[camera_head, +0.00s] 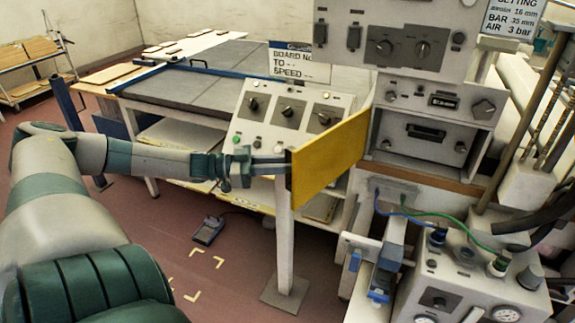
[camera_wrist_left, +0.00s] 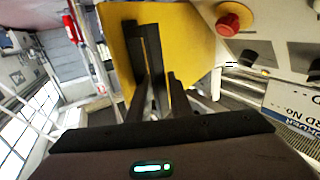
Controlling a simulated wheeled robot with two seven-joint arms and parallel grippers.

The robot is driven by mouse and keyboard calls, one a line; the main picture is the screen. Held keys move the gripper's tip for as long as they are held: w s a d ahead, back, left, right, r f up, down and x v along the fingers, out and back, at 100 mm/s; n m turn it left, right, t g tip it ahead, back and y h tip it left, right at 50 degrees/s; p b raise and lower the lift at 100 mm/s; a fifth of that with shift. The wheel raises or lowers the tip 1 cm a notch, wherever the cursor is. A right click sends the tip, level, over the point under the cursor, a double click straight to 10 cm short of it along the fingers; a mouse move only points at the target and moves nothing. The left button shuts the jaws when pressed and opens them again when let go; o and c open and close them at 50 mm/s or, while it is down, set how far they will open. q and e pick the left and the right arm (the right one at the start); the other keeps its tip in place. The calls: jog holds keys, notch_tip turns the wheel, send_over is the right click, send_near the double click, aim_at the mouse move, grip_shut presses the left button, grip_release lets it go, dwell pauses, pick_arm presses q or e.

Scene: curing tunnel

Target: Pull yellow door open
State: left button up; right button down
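The yellow door (camera_head: 332,160) stands swung out from the front of the grey control cabinet, attached on its right side. A dark strip runs along its free left edge. My left gripper (camera_head: 272,163) reaches in from the left and meets this edge. In the left wrist view, the yellow door (camera_wrist_left: 186,38) fills the upper middle. The dark fingers of my left gripper (camera_wrist_left: 160,85) lie close together around a dark upright handle on the door; their tips partly blend with it. My right gripper is not in view.
The grey control cabinet (camera_head: 440,107) stands right of the door. A sloped control panel (camera_head: 262,108) and a long grey-topped table (camera_head: 195,90) lie behind my left arm. Cables and a gauge box (camera_head: 450,280) are below right.

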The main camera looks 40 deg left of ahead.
pick_arm(q)
jog(key=o, duration=0.3)
jog(key=shift+w+r, duration=0.1)
jog(key=shift+w, duration=0.05)
jog(key=shift+w+d, duration=0.1)
jog(key=shift+d, duration=0.05)
jog(key=shift+s, duration=0.2)
jog(key=p+v, duration=0.9)
jog(key=v, duration=0.8)
jog(key=shift+a, duration=0.25)
